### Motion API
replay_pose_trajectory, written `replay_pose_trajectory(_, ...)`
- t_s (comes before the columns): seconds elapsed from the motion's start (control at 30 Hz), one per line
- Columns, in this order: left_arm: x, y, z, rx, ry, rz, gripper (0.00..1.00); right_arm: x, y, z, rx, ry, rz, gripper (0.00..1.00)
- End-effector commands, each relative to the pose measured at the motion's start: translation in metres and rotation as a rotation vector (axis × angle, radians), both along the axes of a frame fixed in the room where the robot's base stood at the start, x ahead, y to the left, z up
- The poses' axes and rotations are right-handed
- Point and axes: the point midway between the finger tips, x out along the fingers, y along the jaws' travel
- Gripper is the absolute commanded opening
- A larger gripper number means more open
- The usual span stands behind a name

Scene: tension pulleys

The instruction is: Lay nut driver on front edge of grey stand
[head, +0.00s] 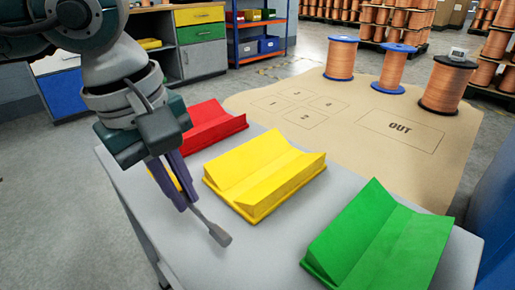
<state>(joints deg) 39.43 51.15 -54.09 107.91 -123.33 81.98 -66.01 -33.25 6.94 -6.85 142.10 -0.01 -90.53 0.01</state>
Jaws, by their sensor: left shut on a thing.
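My left gripper (177,188) comes in from the upper left, pointing down, with purple fingers. It is shut on the nut driver (212,229), whose grey shaft and wider end stick out below the fingers to the lower right. The grey stand (190,262) is a light grey table top running from the left to the lower right. The nut driver's end shows over its near left part; I cannot tell whether it touches the surface. My right gripper is out of view.
Red (212,126), yellow (262,175) and green (381,240) V-shaped cradles stand on the grey top, the red one partly behind my gripper. A brown mat (345,150) with marked boxes lies beyond, with copper spools (341,60) at its far side.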

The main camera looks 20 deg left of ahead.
Motion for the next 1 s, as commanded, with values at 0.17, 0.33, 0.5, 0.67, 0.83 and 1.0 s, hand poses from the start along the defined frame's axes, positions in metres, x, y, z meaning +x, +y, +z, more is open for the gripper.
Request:
replay_pose_trajectory(0.17,-0.001,0.0,-0.024,0.0,0.003,0.0,0.0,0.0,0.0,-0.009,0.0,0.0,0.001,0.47)
replay_pose_trajectory(0.33,0.0,0.0,-0.044,0.001,0.001,-0.001,0.0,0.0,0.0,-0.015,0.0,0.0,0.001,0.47)
replay_pose_trajectory(0.5,0.0,0.0,-0.042,0.0,0.0,-0.001,0.0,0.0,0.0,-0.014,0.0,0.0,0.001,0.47)
replay_pose_trajectory(0.67,0.0,0.0,-0.046,0.0,0.0,-0.001,0.0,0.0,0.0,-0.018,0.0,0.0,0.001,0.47)
replay_pose_trajectory(0.83,0.0,0.0,-0.045,0.0,0.0,-0.001,0.26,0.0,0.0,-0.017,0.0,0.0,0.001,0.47)
replay_pose_trajectory(1.0,0.0,0.0,-0.045,0.0,0.0,-0.001,0.39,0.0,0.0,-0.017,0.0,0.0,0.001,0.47)
